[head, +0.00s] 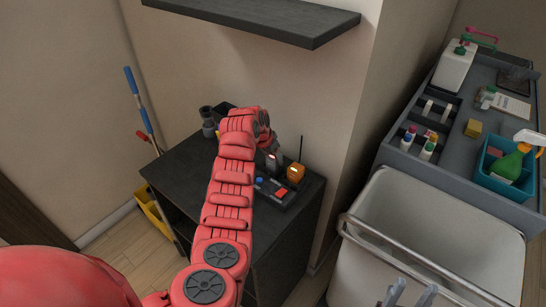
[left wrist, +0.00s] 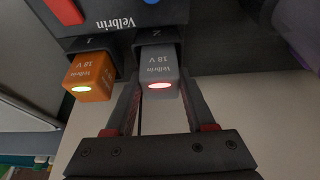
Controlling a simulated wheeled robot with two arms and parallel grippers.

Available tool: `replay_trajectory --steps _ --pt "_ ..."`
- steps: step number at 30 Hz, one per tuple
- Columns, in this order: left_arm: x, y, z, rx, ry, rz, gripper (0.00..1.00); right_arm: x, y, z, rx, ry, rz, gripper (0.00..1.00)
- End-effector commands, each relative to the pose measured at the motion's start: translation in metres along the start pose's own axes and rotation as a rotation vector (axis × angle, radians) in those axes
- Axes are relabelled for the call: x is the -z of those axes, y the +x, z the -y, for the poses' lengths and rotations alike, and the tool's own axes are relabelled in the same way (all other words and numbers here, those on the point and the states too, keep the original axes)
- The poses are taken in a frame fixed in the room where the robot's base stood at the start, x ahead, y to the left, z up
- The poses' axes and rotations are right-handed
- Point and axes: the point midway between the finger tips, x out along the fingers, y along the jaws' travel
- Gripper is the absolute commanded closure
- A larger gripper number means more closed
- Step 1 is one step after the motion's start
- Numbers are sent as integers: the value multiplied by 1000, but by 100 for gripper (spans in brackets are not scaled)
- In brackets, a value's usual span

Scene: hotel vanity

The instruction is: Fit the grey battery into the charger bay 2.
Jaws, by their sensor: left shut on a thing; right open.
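The grey battery (left wrist: 158,70), marked Velbrin 18 V, glows red at its near end. It sits at the mouth of a charger bay whose mark looks like a 2; how deep it goes in I cannot tell. My left gripper (left wrist: 157,92) is shut on it, one finger on each side. In the head view my left gripper (head: 268,146) is mostly hidden by my red arm, above the charger (head: 284,199) on the dark cabinet. My right gripper (head: 410,292) is open and empty at the bottom edge of the head view, over the cart.
An orange battery (left wrist: 90,78) with a yellow-green light sits in the neighbouring bay, close beside. Dark cups (head: 207,115) stand at the cabinet's back left. A shelf (head: 260,20) hangs above. A cart (head: 430,230) with cleaning supplies stands at right.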

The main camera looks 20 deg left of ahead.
Motion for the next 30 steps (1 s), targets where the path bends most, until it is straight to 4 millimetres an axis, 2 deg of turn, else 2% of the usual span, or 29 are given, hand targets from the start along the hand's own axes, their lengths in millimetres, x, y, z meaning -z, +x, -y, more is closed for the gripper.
replay_trajectory --steps 25,26,30 --pt "-3 6 0 0 0 2 100 -2 -9 0 0 0 0 50" --pt "-3 6 0 0 0 2 44 -2 -9 0 0 0 0 50" --pt "-3 6 0 0 0 2 18 -2 -9 0 0 0 0 50"
